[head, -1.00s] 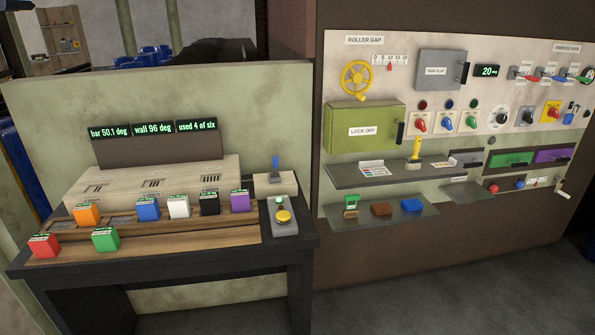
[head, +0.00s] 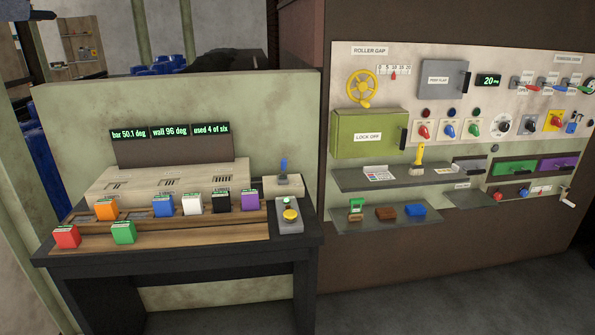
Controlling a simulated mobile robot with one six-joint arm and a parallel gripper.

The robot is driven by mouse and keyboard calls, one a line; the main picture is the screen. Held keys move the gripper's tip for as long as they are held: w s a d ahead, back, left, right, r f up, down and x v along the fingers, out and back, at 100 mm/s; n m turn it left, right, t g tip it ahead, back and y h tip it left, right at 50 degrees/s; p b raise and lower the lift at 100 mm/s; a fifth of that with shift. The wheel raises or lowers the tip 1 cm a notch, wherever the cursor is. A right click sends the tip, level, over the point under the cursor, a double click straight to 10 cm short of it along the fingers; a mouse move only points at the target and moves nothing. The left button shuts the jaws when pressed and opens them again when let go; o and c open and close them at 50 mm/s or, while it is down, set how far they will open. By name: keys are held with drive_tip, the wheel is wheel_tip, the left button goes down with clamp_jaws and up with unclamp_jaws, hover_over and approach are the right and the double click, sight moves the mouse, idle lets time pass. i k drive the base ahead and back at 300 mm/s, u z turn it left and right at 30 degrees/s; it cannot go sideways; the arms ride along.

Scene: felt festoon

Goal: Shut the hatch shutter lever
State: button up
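A lever with a blue handle (head: 284,167) stands upright on a pale box (head: 297,184) at the back right of the dark desk. On the wall panel, a row of levers with red (head: 516,85), green (head: 544,84) and blue (head: 567,88) handles sits at the upper right. Another small blue lever (head: 576,117) is at the panel's right side. Their labels are too small to read, so I cannot tell which one is the hatch shutter lever. My gripper is not in view.
The desk (head: 190,254) holds several coloured blocks and a yellow button (head: 290,215). A green LOCK OFF box (head: 368,134), a yellow handwheel (head: 361,87) and grey shelves (head: 390,178) project from the wall panel. The floor (head: 440,312) in front of the panel is clear.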

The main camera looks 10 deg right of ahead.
sight(284, 162)
drive_tip(key=u, duration=0.1)
drive_tip(key=i, duration=0.95)
drive_tip(key=z, duration=0.3)
drive_tip(key=k, duration=0.55)
drive_tip(key=u, duration=0.95)
